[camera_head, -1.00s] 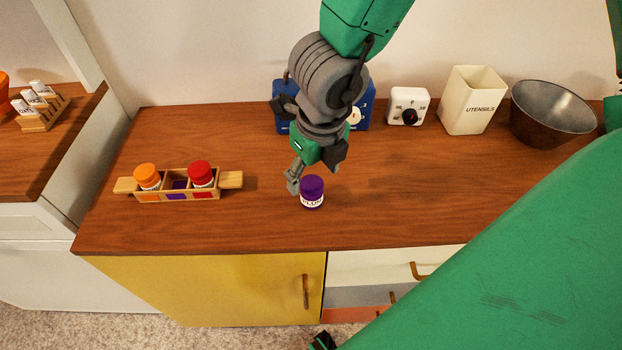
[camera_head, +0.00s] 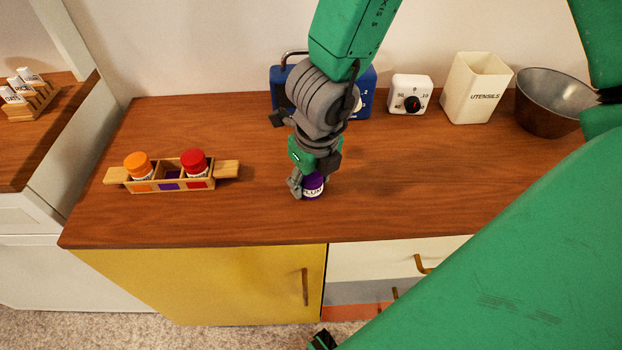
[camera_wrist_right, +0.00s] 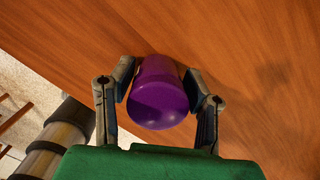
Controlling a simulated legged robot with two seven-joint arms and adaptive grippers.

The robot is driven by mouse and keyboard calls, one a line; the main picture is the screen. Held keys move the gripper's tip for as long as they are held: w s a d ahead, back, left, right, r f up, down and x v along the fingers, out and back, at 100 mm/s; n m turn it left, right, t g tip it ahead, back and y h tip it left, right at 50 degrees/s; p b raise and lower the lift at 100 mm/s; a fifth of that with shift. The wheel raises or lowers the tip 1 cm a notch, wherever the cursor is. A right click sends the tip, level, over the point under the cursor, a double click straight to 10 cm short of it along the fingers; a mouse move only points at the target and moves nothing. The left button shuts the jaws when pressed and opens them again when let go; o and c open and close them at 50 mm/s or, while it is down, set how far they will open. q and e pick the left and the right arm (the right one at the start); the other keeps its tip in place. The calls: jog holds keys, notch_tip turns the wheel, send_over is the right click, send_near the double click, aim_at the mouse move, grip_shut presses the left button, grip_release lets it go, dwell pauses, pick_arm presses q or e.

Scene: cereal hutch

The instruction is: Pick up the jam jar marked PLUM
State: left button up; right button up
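My right gripper (camera_head: 306,192) is lowered over the jar, with one finger on each side. In the right wrist view the fingers of the right gripper (camera_wrist_right: 158,75) are spread around the jar, with what look like narrow gaps.
A wooden caddy (camera_head: 228,170) to the left holds an orange-lidded jar (camera_head: 137,166) and a red-lidded jar (camera_head: 194,163), with an empty purple-marked middle slot. Behind stand a blue box (camera_head: 365,100), a white timer (camera_head: 410,94), a utensils holder (camera_head: 476,88) and a metal bowl (camera_head: 548,104).

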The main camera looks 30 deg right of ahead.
jog(key=c, duration=0.6)
notch_tip(320, 180, up, 18)
jog(key=p, duration=0.8)
